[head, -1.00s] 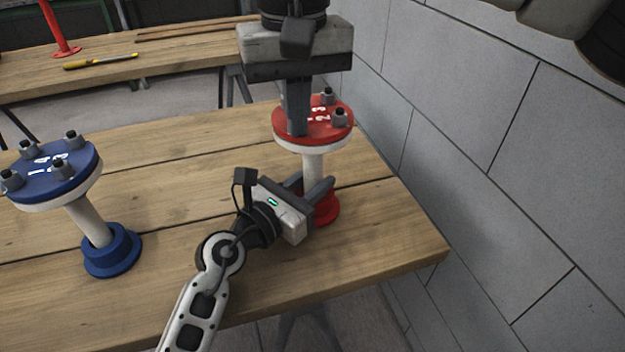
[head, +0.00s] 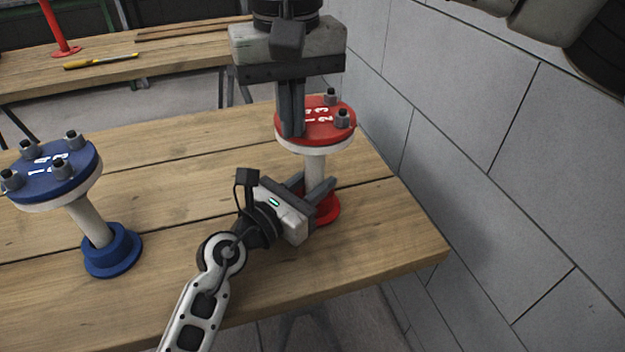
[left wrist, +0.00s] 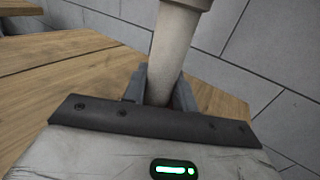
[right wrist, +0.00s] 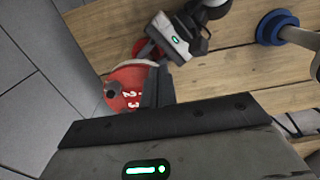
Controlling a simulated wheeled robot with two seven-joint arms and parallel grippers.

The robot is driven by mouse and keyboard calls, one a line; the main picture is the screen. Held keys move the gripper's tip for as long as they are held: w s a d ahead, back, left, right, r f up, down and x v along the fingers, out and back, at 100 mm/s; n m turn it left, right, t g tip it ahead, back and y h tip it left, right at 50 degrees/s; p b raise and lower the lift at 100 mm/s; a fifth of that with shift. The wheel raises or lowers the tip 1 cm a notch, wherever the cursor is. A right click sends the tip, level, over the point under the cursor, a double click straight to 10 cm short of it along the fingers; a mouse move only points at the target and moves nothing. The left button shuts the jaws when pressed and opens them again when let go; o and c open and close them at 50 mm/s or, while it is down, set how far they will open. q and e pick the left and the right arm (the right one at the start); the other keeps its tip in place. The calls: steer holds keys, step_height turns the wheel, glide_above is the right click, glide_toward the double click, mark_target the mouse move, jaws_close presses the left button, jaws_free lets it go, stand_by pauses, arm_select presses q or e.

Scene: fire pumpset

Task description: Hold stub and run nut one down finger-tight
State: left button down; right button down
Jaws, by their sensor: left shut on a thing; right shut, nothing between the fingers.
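The red-flanged stub stands near the right end of the bench, with a pale pipe (head: 314,167), a red top flange (head: 313,124) marked with white numerals, and a red base (head: 325,208). My right gripper (head: 291,134) is shut and empty, pointing down at the left edge of the red flange. Its fingers hide that part of the flange, so any nut there cannot be seen.
A blue-flanged stub (head: 52,172) with several nuts stands at the left of the bench (head: 190,170). A block wall (head: 480,150) runs close along the right side. A rear bench (head: 120,65) holds a yellow-handled tool (head: 100,61).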

step_height(320, 180, up, 6)
steer(key=shift+s, duration=0.15)
stand_by(0.4)
step_height(320, 180, down, 6)
steer(key=d, duration=0.1)
steer(key=shift+w+d, duration=0.2)
steer(key=shift+d, duration=0.15)
stand_by(0.5)
steer(key=shift+w+a, duration=0.2)
steer(key=shift+w, duration=0.15)
stand_by(0.7)
steer(key=shift+a, duration=0.35)
stand_by(0.4)
steer(key=shift+s, duration=0.25)
